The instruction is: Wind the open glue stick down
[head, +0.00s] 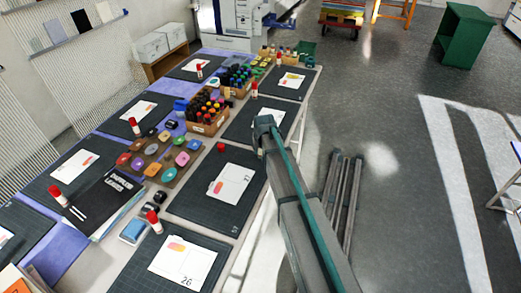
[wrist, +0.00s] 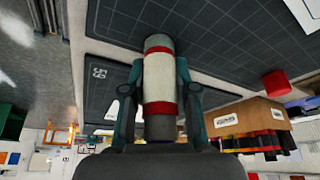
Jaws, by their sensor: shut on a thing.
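In the wrist view my gripper (wrist: 160,72) has its two teal fingers shut on the sides of a glue stick (wrist: 158,88). The stick has a white barrel with a red band at each end and a grey part beyond each band. I cannot tell how far any glue stands out. In the head view my arm's end covers the held stick. A loose red cap (wrist: 275,82) stands on the table beside a mat; it also shows in the head view (head: 221,147).
Cutting mats (head: 187,210) with printed cards line the table. A cardboard box of dark bottles (head: 203,127) stands near my gripper, also in the wrist view (wrist: 240,116). Other red-capped glue sticks (head: 254,90) stand about. Colored pads (head: 152,170) fill the middle.

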